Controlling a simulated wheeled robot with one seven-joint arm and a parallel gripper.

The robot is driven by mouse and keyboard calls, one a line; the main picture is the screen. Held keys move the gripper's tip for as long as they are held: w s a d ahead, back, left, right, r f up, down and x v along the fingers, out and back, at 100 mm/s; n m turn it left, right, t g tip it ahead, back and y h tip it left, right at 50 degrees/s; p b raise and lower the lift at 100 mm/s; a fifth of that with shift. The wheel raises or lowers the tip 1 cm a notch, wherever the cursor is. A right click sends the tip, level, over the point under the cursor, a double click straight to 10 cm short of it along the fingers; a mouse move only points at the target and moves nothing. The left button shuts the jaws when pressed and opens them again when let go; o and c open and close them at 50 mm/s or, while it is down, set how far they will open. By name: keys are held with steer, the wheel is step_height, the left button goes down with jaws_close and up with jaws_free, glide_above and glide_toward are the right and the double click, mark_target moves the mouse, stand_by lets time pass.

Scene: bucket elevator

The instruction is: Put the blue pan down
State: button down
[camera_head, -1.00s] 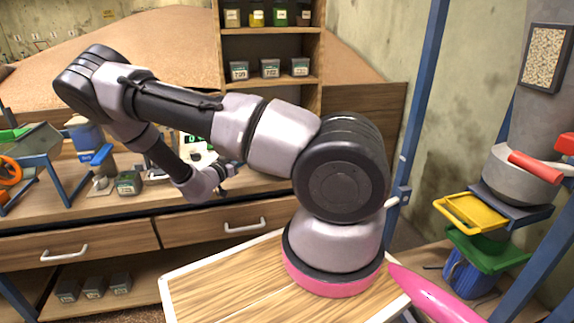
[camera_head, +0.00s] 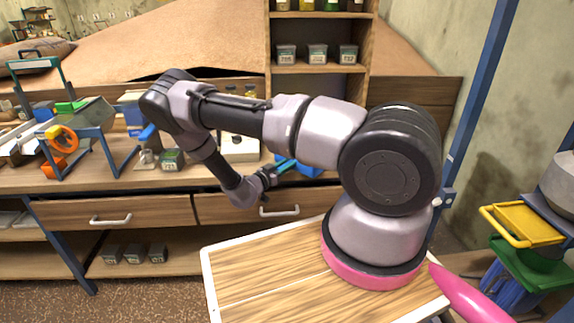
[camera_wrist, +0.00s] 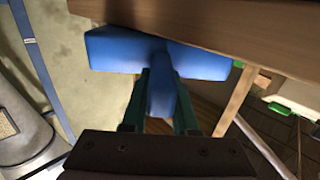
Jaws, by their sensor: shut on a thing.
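My gripper (camera_wrist: 161,92) is shut on the handle of the blue pan (camera_wrist: 112,50) in the wrist view, with a dark green finger on each side. The pan's wide body lies beyond the fingertips, partly covered by a wooden edge (camera_wrist: 240,28). In the head view my gripper (camera_head: 270,174) is low at the front edge of the workbench (camera_head: 210,178). The blue pan (camera_head: 308,170) shows just right of it, near the bench edge. I cannot tell whether the pan touches the wood.
A pale device (camera_head: 240,148) stands on the bench behind my gripper. A small labelled bin (camera_head: 172,159) and a blue-framed machine with an orange wheel (camera_head: 62,138) are to the left. A yellow tray (camera_head: 522,224) hangs at right. Drawer handles (camera_head: 280,211) stick out below the bench top.

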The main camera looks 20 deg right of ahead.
steer(key=c, duration=0.7)
jaws_free()
steer(key=shift+s+a, duration=0.15)
steer(key=shift+a, duration=0.15)
steer(key=v, duration=1.1)
steer(key=shift+s+a+r, duration=0.1)
steer(key=shift+a, duration=0.05)
